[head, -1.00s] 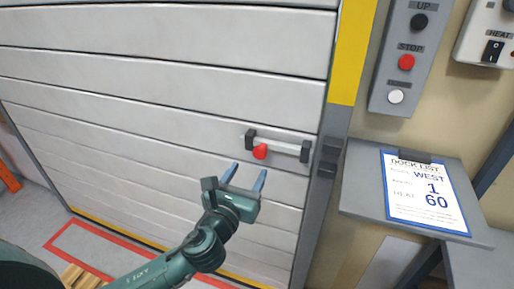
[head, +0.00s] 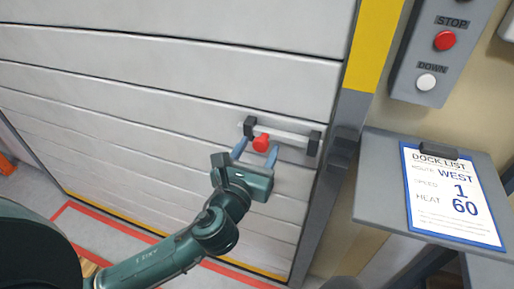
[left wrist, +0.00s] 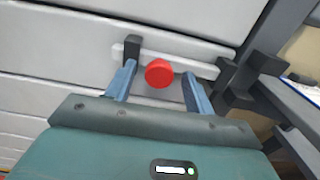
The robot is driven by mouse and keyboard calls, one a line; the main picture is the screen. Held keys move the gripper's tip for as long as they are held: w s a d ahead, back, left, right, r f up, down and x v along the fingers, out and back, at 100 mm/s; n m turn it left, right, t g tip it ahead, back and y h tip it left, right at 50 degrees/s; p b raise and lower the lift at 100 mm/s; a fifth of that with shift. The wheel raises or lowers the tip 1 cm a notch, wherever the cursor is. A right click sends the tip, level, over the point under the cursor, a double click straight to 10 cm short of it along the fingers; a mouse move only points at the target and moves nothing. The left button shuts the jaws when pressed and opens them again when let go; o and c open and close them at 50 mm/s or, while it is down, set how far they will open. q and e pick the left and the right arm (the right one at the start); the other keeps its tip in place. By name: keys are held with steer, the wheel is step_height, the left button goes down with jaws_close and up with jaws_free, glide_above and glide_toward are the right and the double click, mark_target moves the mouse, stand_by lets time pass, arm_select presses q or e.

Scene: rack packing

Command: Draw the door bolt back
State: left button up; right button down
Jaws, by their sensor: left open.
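The door bolt (head: 291,137) is a light horizontal bar held in two dark brackets on the pale slatted door (head: 180,100), near its right edge. Its red knob (head: 261,144) sits toward the left bracket; the knob also shows in the left wrist view (left wrist: 159,72). My left gripper (head: 257,150) is open, with its blue fingers on either side of the red knob. In the left wrist view the fingers (left wrist: 158,78) stand apart from the knob, with gaps on both sides. My right gripper is not in view.
A dark latch-like block (head: 343,148) sits on the door frame right of the bolt. Farther right are a grey shelf (head: 375,200) with a clipboard sheet (head: 452,195) and a button panel (head: 432,50). Red floor lines (head: 75,207) run below the door.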

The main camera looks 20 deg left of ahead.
arm_select(q)
jaws_close()
steer(key=shift+d+r+p, duration=0.2)
steer(key=shift+d+p, duration=0.1)
steer(key=shift+p, duration=0.3)
steer(key=shift+d+f, duration=0.2)
steer(key=shift+d, duration=0.1)
jaws_free()
